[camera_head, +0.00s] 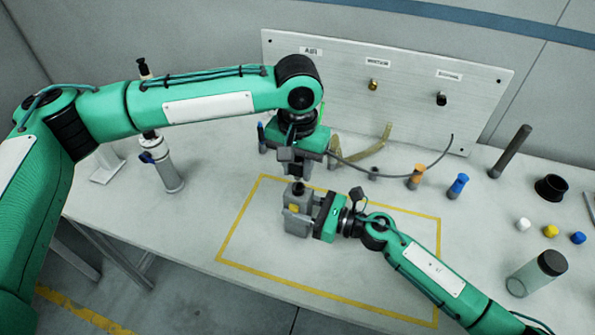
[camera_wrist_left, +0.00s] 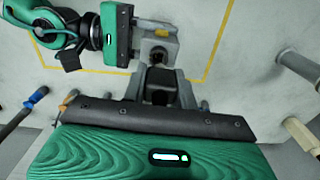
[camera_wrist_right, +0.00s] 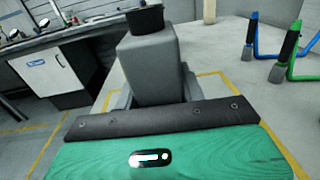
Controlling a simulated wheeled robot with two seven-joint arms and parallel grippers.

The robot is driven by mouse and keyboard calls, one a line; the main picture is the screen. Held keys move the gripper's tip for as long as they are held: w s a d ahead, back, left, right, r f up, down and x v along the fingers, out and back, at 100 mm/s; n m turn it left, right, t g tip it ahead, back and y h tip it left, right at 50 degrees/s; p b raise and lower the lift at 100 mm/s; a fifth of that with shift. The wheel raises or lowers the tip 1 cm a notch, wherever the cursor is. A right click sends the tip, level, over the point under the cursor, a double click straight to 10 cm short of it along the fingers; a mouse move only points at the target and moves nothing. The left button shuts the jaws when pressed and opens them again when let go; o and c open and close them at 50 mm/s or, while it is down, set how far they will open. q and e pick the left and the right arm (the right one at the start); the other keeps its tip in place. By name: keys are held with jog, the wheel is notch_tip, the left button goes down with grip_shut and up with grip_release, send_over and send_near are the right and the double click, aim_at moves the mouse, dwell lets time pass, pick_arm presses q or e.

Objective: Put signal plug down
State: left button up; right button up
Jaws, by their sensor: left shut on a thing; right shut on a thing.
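My left gripper (camera_head: 296,172) is shut on a dark plug-like piece (camera_wrist_left: 160,84), just above the mat area; I take it for the signal plug but cannot be sure. My right gripper (camera_head: 311,222) is shut on a grey block-shaped device (camera_head: 297,222) with a yellow part on its side. The device shows in the left wrist view (camera_wrist_left: 156,45) and stands upright in the right wrist view (camera_wrist_right: 150,65). A black part (camera_wrist_right: 145,20) is on or above its top. Whether the left piece touches the device is hidden. A dark cable (camera_head: 410,172) curves over the table beside the left gripper.
A panel (camera_head: 410,100) with labelled ports stands behind. Orange-topped (camera_head: 416,176) and blue-topped (camera_head: 458,186) pieces, a dark rod (camera_head: 511,150), small caps (camera_head: 550,231) and a jar (camera_head: 536,273) are at right. A pump-like cylinder (camera_head: 165,170) stands left. The yellow-outlined area is otherwise clear.

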aim_at(298, 176)
pick_arm(q)
jog(key=shift+f, duration=0.95)
jog(key=shift+f, duration=0.1)
jog(key=shift+f, duration=0.5)
jog(key=o, duration=1)
jog(key=shift+c, duration=0.2)
jog(key=shift+r, duration=0.15)
notch_tip(298, 176, up, 13)
jog(key=shift+f, duration=0.1)
jog(key=shift+o, duration=0.5)
